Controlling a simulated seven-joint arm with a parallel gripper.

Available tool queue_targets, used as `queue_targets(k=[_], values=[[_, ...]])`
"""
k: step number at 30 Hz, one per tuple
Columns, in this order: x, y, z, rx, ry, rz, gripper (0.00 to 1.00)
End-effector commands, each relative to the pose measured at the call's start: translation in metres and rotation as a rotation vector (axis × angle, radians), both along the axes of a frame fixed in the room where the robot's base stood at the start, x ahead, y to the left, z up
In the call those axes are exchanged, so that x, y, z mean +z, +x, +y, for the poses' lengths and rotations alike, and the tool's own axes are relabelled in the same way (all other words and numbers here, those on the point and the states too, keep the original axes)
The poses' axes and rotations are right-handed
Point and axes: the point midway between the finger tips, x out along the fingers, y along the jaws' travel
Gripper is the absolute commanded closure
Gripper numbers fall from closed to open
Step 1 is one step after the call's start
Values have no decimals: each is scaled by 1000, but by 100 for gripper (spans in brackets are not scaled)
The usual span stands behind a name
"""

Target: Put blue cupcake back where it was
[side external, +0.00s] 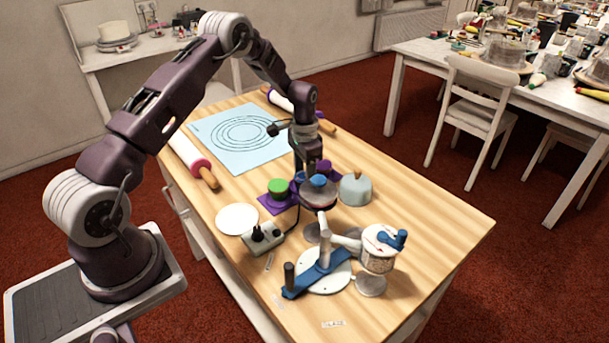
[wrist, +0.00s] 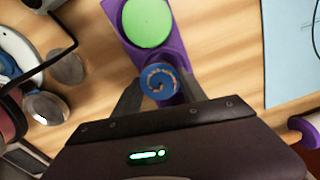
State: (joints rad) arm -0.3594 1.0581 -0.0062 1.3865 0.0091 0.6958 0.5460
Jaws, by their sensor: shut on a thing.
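The blue cupcake (wrist: 158,82), with a swirled, speckled top, sits between the two fingers of my gripper (wrist: 160,98) in the wrist view. My gripper (side external: 302,175) is shut on it, over the middle of the purple stand (wrist: 181,52). In the side view only a bit of blue (side external: 298,177) shows there, so I cannot tell whether its base touches the stand. A green cupcake (side external: 278,186) is at the stand's left end, and a purple one (side external: 324,166) is at the right.
A blue mat (side external: 240,138) lies behind.

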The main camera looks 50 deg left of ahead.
Motion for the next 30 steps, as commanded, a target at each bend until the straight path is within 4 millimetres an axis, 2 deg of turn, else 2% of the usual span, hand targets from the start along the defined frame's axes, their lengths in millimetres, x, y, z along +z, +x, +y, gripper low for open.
queue_targets(k=[5, 6, 9, 17, 20, 23, 30], values=[[-2, 0, 0, 0, 0, 0, 98], [-3, 0, 0, 0, 0, 0, 49], [-2, 0, 0, 0, 0, 0, 29], [-2, 0, 0, 0, 0, 0, 29], [4, 0, 0, 0, 1, -1, 29], [24, 1, 0, 0, 1, -4, 29], [89, 1, 0, 0, 1, -4, 29]])
